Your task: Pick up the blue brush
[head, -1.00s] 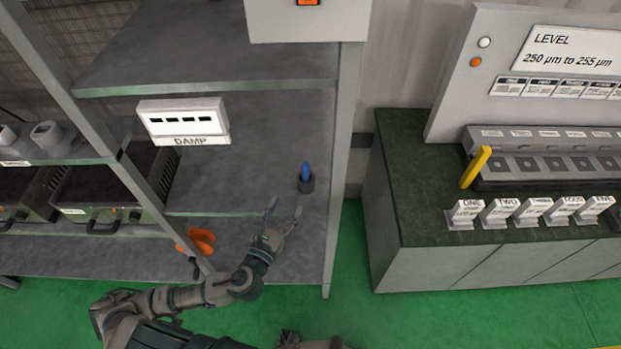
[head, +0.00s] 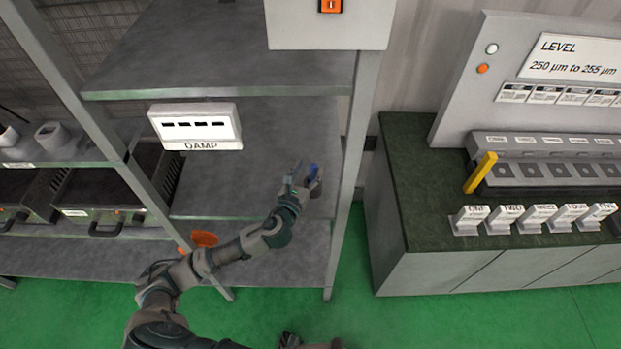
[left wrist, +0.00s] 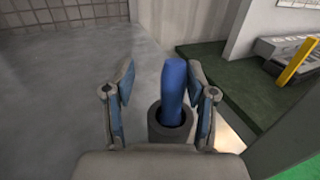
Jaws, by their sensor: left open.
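The blue brush (head: 313,172) stands upright in a dark grey cup (head: 315,190) at the right end of the middle shelf. In the left wrist view the blue handle (left wrist: 173,92) rises out of the round cup (left wrist: 170,126). My left gripper (head: 303,177) is open at the brush. In the left wrist view its two fingers (left wrist: 162,105) are on either side of the handle, which is nearer the right finger. I cannot tell whether that finger touches it. My right gripper (head: 290,340) shows only in part at the bottom edge.
A grey shelf post (head: 350,160) stands just right of the cup. A white DAMP display (head: 195,126) sits on the shelf to the left. A counter (head: 420,225) with labelled blocks is at the right. The shelf between is clear.

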